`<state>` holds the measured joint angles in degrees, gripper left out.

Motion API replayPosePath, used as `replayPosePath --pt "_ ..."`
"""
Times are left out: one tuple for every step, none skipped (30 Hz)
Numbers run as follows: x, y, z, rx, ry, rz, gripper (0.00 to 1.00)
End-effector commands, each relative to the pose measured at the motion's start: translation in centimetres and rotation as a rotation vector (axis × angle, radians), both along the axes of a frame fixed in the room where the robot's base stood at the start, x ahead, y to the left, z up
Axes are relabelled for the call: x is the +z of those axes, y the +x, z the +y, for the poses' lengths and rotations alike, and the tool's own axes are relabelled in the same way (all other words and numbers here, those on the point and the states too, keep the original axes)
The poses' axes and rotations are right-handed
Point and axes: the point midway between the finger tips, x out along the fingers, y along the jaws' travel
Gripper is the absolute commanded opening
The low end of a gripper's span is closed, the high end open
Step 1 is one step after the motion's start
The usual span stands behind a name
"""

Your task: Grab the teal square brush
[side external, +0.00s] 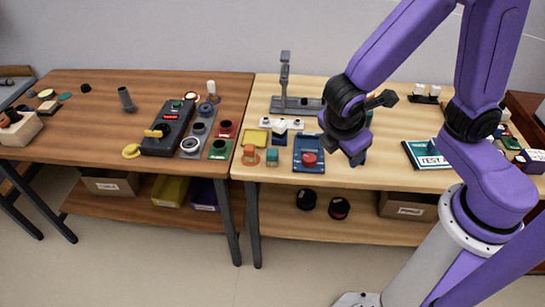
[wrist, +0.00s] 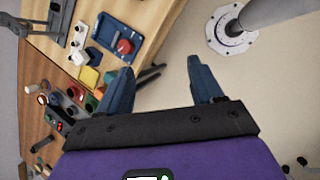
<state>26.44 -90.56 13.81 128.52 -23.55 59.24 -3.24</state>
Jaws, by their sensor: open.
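A small teal block (side external: 272,158), which looks like the teal square brush, stands near the front edge of the light table. It is just right of an orange round piece (side external: 249,155) and left of a blue tray (side external: 309,153). In the wrist view a small teal patch (wrist: 109,77) shows beside the left finger, partly hidden by it. My gripper (side external: 363,140) is right of the blue tray, apart from the teal block. In the wrist view my gripper (wrist: 160,66) has its two blue fingers spread, with nothing between them.
The blue tray holds a red knob (side external: 309,158). A yellow tray (side external: 256,137) and a grey stand (side external: 285,85) are behind. The brown table (side external: 90,130) on the left carries a dark control box (side external: 168,130). A teal-and-white box (side external: 428,154) lies to the right.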

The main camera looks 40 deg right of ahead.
Motion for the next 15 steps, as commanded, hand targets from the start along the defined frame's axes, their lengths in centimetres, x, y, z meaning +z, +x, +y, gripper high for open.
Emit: replayPosePath --pt "-0.9 1.1 0.8 0.04 -0.058 -0.002 0.66" --pt "-1.3 1.7 1.3 0.064 -0.089 -0.006 0.66" --pt "-1.9 2.5 1.9 0.097 -0.13 -0.011 0.66" --pt "-2.3 3.1 2.3 0.121 -0.16 -0.014 0.66" --pt "-2.8 3.7 2.7 0.144 -0.192 -0.017 0.66" --pt "-3.4 4.5 3.3 0.178 -0.233 -0.02 0.66" --pt "-3.9 5.1 3.8 0.202 -0.262 -0.023 0.66" --pt "-4.4 5.6 4.2 0.227 -0.293 -0.025 0.66" --pt "-5.1 6.3 4.8 0.261 -0.333 -0.029 0.66" --pt "-5.7 6.8 5.3 0.287 -0.363 -0.031 0.66" --pt "-6.2 7.3 5.8 0.313 -0.392 -0.033 0.66" --pt "-7.0 7.9 6.4 0.347 -0.431 -0.036 0.66" --pt "-7.6 8.4 6.8 0.373 -0.46 -0.038 0.66" --pt "-8.2 8.8 7.3 0.4 -0.488 -0.04 0.66" --pt "-9.0 9.3 7.8 0.435 -0.527 -0.042 0.66"
